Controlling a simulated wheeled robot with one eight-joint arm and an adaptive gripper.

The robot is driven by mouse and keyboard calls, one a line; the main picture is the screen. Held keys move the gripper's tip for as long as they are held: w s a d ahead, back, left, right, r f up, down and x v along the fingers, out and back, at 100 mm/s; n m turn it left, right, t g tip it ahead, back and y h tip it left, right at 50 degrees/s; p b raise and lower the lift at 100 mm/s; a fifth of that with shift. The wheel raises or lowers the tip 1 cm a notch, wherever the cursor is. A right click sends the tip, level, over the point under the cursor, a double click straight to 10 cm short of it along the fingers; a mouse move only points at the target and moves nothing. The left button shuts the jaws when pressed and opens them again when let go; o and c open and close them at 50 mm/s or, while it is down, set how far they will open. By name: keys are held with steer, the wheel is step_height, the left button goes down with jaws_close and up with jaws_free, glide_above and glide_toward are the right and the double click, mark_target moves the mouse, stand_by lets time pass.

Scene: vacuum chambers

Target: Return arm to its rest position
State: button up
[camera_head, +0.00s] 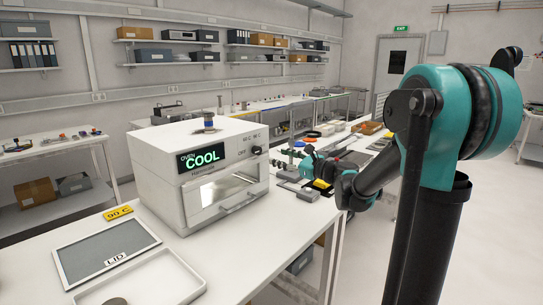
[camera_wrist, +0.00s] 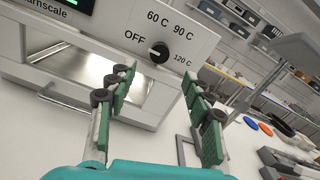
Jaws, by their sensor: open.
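My arm, teal and black, stands at the right in the head view. My gripper (camera_wrist: 158,88) shows in the wrist view with its two green-padded fingers spread wide and nothing between them. In the head view the gripper end (camera_head: 318,165) is near the oven's right side, partly hidden by the arm and bench items. The white oven (camera_head: 165,185) stands on the bench, its display reading COOL. In the wrist view its black dial (camera_wrist: 159,53) lies beyond the fingertips, beside the OFF, 60 C, 90 C and 120 C marks. I cannot tell the exact gap to it.
A grey panel with a LID label (camera_head: 105,250), a white tray (camera_head: 150,285) and a yellow 90 C tag (camera_head: 118,212) lie on the bench left of the oven. Tools and parts crowd the bench behind my gripper. Open floor (camera_head: 355,245) shows by the bench's right edge.

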steer(key=shift+v, duration=0.8)
steer(key=s+d+f+n+g+h, duration=0.2)
steer(key=s+f+n+h, duration=0.15)
steer(key=f+n, duration=0.3)
steer(key=s+d+f+n+g+h, duration=0.1)
steer(key=s+d+f+n+h, duration=0.2)
steer(key=s+f+n, duration=0.3)
steer(key=s+d+f+n+h, duration=0.4)
steer(key=d+n, duration=0.1)
steer(key=d, duration=0.2)
steer(key=s+d+f+n+h, duration=0.3)
steer(key=s+d+f+n, duration=0.1)
steer(key=d+f+n, duration=0.15)
steer(key=s+d+f+g, duration=0.1)
steer(key=s+f+g, duration=0.2)
steer(key=s, duration=0.9)
step_height(320, 180, down, 4)
steer(key=shift+s+d+r+g+h, duration=0.15)
steer(key=shift+s+d+g+h, duration=0.1)
steer(key=shift+s+g+h, duration=0.15)
